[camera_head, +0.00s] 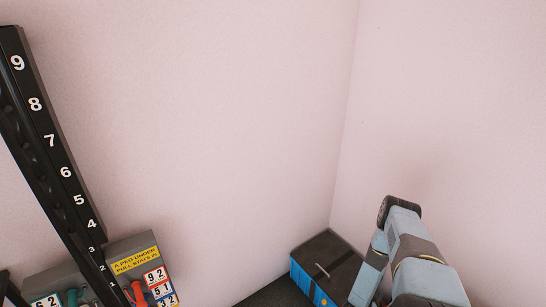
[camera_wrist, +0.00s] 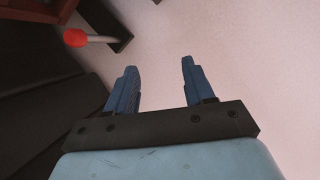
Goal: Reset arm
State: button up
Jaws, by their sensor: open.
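My gripper (camera_wrist: 158,80) shows in the wrist view with its two blue fingers apart and nothing between them. Behind the fingers is mostly plain pale pink wall. In the head view my grey-blue arm (camera_head: 408,245) rises at the lower right, bent; the gripper's fingers cannot be made out there. No plate is seen in either view.
A black numbered rack post (camera_head: 58,165) leans across the left in the head view. Number cards (camera_head: 155,281) and a yellow sign (camera_head: 135,260) are beside its foot. A blue and black box (camera_head: 325,265) sits in the corner near my arm. A red-knobbed lever (camera_wrist: 76,38) is left of my fingers.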

jog(key=w+a+r+n+y, duration=0.1)
jog(key=w+r+n+y, duration=0.1)
jog(key=w+r, duration=0.95)
jog(key=w+a+r+n+y, duration=0.1)
jog(key=w+r+y, duration=0.1)
jog(key=w+r, duration=0.95)
jog(key=s+a+r+n+y, duration=0.15)
jog(key=a+r, duration=0.25)
jog(key=r, duration=1.2)
jog(key=a+r+n+y, duration=0.25)
jog(key=a+r, duration=0.25)
jog(key=r, duration=1.1)
jog(key=s+a+r+n+g+y, duration=0.1)
jog(key=s+a+r+n, duration=0.25)
jog(key=s+r, duration=0.7)
jog(key=s+a+r+n+y, duration=0.15)
jog(key=s+a+r, duration=0.5)
jog(key=r, duration=0.65)
jog(key=s+a+r+n+g, duration=0.1)
jog(key=s+r+n, duration=0.1)
jog(key=s, duration=1.3)
jog(key=s+a+r+n+g, duration=0.1)
jog(key=s+r+n, duration=0.1)
jog(key=s, duration=1.3)
jog(key=shift+r+n, duration=0.4)
jog(key=shift+r, duration=0.5)
